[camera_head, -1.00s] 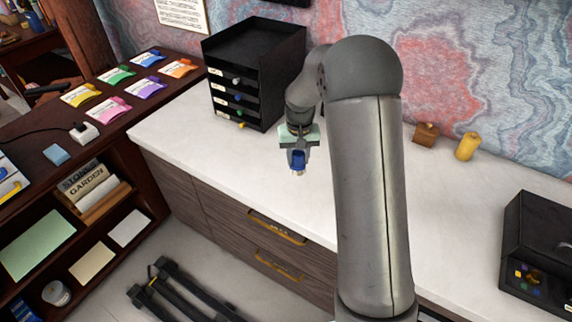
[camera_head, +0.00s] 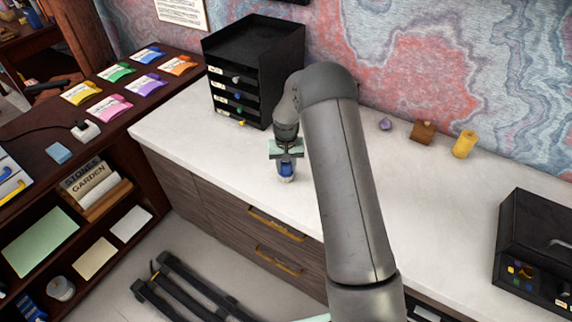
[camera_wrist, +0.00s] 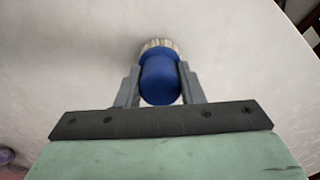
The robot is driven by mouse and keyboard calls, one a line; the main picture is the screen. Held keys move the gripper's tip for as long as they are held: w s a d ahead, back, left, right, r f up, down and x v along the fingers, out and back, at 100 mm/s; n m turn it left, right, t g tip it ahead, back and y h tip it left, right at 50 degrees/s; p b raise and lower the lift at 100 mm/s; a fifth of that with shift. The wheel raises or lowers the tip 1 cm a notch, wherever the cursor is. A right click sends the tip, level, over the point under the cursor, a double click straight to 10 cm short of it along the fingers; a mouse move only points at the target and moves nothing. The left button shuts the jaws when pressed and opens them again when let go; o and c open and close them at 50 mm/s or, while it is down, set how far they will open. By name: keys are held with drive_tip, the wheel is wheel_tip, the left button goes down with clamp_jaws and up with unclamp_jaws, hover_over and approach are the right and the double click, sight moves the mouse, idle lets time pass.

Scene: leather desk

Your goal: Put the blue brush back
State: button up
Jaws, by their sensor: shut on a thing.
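The blue brush (camera_head: 286,169) is held in my gripper (camera_head: 286,165) above the white countertop in the head view. In the wrist view the blue brush (camera_wrist: 160,78) sits between the two grey fingers of my gripper (camera_wrist: 159,84), which are shut on its rounded blue body. Its pale bristle ring points away from the wrist camera, toward the white surface. Whether the bristles touch the counter cannot be told.
A black drawer unit (camera_head: 256,72) stands behind and left of my gripper. A purple item (camera_head: 385,124), a brown block (camera_head: 423,132) and a yellow cylinder (camera_head: 464,144) stand by the wall. A black box (camera_head: 540,225) is at right. The countertop (camera_head: 440,205) between is largely clear.

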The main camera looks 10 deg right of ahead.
drive_tip(key=shift+f, duration=0.25)
drive_tip(key=o, duration=1.2)
drive_tip(key=shift+r, duration=0.1)
drive_tip(key=shift+r, duration=0.1)
drive_tip(key=s+r+b, duration=0.1)
drive_tip(key=s+r, duration=0.2)
drive_tip(key=r, duration=0.6)
drive_tip(key=s+r+b, duration=0.1)
drive_tip(key=s+r, duration=0.2)
drive_tip(key=r, duration=0.5)
drive_tip(key=s+r, duration=0.2)
drive_tip(key=s, duration=1.3)
drive_tip(key=s+r+n, duration=0.1)
drive_tip(key=s+r, duration=0.1)
drive_tip(key=s, duration=1.3)
drive_tip(key=shift+s+t, duration=0.3)
drive_tip(key=shift+s, duration=0.05)
